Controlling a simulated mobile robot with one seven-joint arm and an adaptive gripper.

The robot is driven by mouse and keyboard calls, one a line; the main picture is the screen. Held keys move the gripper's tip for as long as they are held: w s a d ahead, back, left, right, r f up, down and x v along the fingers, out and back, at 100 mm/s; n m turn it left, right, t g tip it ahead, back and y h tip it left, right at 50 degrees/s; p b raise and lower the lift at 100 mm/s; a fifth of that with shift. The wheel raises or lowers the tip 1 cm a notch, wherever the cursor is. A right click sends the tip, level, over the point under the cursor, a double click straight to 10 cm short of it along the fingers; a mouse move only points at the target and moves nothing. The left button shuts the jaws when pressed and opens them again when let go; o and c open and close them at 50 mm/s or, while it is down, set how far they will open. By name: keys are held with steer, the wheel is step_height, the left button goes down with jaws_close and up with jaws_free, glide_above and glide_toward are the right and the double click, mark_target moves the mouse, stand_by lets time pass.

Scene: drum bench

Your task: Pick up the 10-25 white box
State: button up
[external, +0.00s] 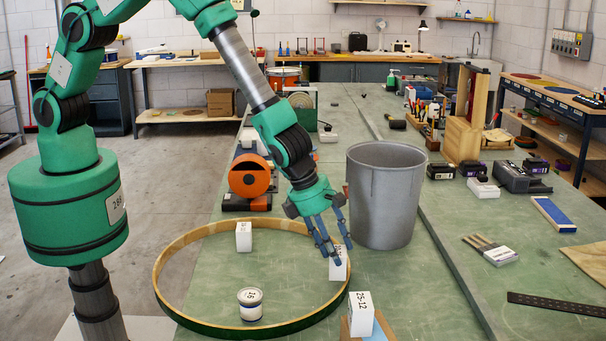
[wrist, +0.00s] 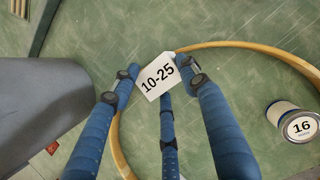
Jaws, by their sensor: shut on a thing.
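The white box marked 10-25 (wrist: 157,78) is between my blue fingers in the wrist view, its label facing the camera. In the external view the box (external: 340,268) is at the right side of the large wooden hoop (external: 163,275), partly hidden by my fingers. My gripper (external: 336,252) is shut on the box from above. I cannot tell whether the box touches the bench or hangs just above it.
A second white box (external: 243,238) and a tin marked 16 (external: 250,305) stand within the hoop. A white box marked 25-12 (external: 361,316) stands at the front right. A large grey bin (external: 386,200) stands close behind my gripper.

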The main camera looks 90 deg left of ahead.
steer(key=shift+s+a+r, duration=0.1)
steer(key=shift+s+a, duration=0.1)
steer(key=shift+s, duration=0.3)
steer(key=shift+s+a, duration=0.15)
steer(key=shift+s, duration=0.35)
